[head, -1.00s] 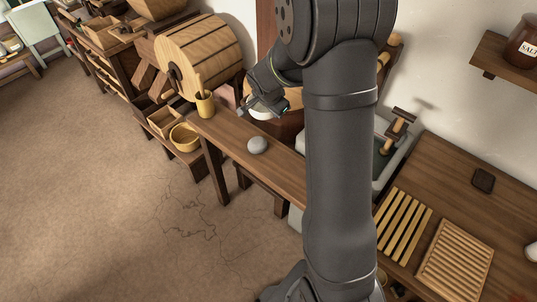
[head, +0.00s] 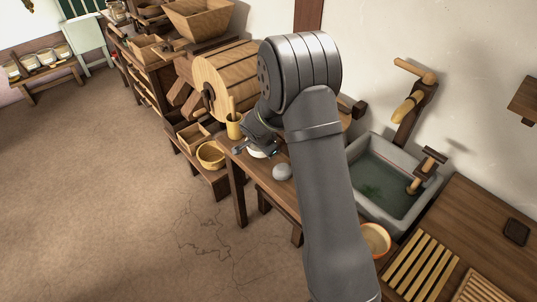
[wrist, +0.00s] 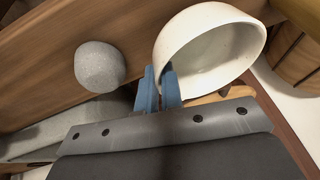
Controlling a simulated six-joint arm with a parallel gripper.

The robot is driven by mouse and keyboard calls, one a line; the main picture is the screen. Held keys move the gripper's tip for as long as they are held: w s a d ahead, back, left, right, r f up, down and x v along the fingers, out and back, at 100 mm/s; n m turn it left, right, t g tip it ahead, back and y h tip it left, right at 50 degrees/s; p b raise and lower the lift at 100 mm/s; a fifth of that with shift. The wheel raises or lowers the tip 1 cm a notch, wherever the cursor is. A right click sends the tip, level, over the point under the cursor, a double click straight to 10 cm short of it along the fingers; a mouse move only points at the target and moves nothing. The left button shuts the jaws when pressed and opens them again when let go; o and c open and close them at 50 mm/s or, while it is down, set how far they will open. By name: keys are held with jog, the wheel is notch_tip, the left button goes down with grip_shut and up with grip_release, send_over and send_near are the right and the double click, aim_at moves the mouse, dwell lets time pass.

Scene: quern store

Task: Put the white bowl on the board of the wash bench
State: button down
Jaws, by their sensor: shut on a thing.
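The white bowl (wrist: 212,50) is large in the wrist view, its opening turned partly toward the camera. My gripper (wrist: 158,78) is shut on its rim, with the blue fingers at the bowl's lower left edge. In the head view the bowl (head: 257,154) shows only as a small white part under my gripper (head: 262,147), near the narrow wooden bench. I cannot tell whether it touches the bench. At the lower right, a pale slatted board (head: 421,266) lies on the brown bench top (head: 470,226) beside the sink.
A grey stone (head: 282,172) lies on the narrow bench close to the bowl; it also shows in the wrist view (wrist: 99,66). A yellow pot (head: 234,128) stands behind. The sink (head: 385,190) holds water. An orange-rimmed bowl (head: 375,239) and a second slatted piece (head: 478,289) are near the board.

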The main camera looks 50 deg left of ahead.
jog(key=shift+f, duration=0.95)
jog(key=shift+f, duration=0.15)
jog(key=c, duration=1.6)
grip_release()
jog(key=v, duration=1.2)
